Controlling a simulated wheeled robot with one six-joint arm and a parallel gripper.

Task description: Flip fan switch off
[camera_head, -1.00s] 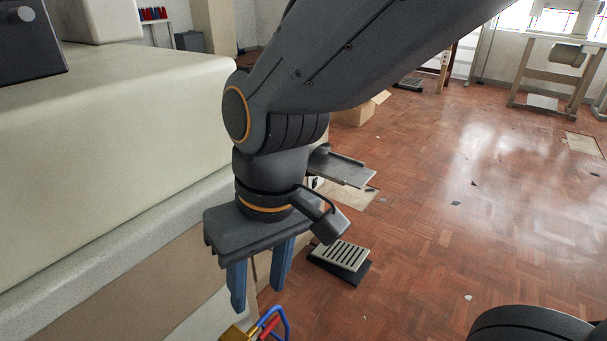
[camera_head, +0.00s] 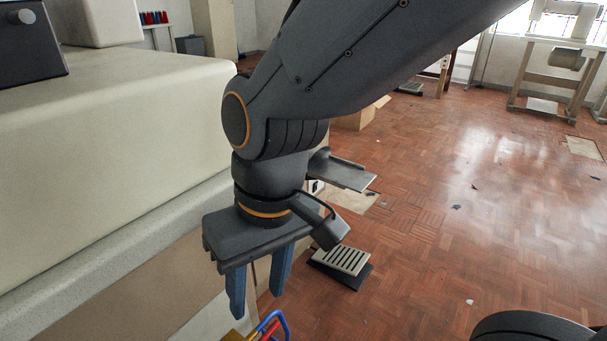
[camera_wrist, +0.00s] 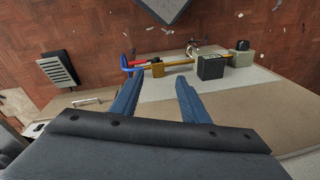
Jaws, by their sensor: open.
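I cannot pick out the fan switch for certain. A small white piece with a black part (camera_head: 316,186) shows behind my wrist in the head view, too small to identify. In the wrist view, a black box (camera_wrist: 210,67) and a pale box with a black top (camera_wrist: 242,54) stand on a light surface beyond my fingers; whether either bears the switch cannot be told. My gripper (camera_head: 257,290) points down beside the pale bench, with its blue fingers apart and nothing between them. It also shows in the wrist view (camera_wrist: 158,88).
A blue-handled tool (camera_head: 276,322) lies below my fingers, with red and yellow parts beside it. The pale machine body (camera_head: 120,110) fills the left. A slotted foot pedal (camera_head: 342,260) is on the floor. Open parquet floor (camera_head: 450,220) lies to the right.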

